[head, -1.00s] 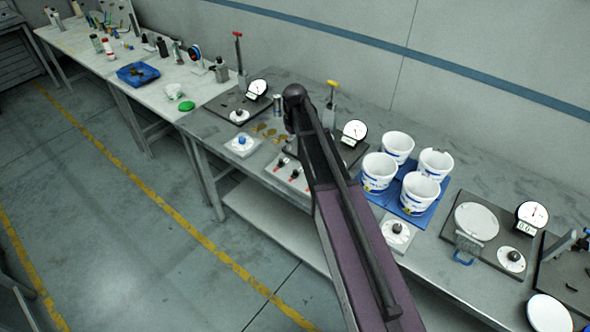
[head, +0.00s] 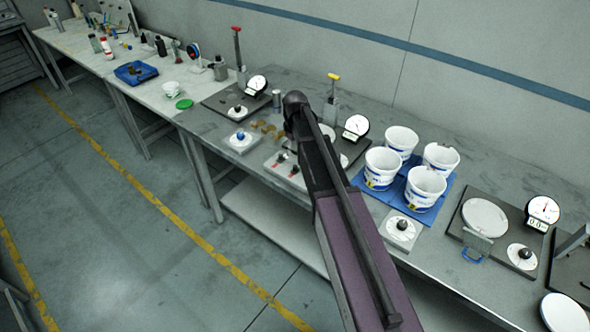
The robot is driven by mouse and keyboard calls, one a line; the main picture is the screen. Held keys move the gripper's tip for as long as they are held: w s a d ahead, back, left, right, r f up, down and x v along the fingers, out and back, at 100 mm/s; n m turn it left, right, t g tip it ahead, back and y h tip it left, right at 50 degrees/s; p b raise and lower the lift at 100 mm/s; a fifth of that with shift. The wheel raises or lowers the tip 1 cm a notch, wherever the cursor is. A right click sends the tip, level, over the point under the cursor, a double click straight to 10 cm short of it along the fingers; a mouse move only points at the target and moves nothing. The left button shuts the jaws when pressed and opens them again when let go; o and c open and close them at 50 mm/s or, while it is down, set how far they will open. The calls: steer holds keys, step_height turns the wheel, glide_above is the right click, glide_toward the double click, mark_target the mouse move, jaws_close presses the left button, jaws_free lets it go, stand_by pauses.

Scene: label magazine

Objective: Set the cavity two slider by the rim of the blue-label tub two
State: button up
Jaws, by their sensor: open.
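Several white tubs with blue labels stand upright in a cluster on a blue mat (head: 448,192), right of my arm: a back left tub (head: 401,138), a back right tub (head: 440,157), a front left tub (head: 381,166) and a front right tub (head: 424,186). I cannot tell which is tub two. A pale panel (head: 277,166) with small dark pieces and red tips lies left of my arm, partly hidden by it. I cannot make out which piece, if any, is the cavity two slider. My gripper does not show; only my arm links cross the middle.
A dial stand with a round white plate (head: 484,217) is right of the tubs. A pale block with a dark knob (head: 400,229) sits in front of them. Another dial gauge (head: 356,126) stands behind my arm. Floor left of the bench (head: 130,240) is clear.

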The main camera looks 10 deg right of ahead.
mark_target(295, 166)
steer(key=shift+f+b, duration=3.6)
steer(key=shift+f, duration=0.3)
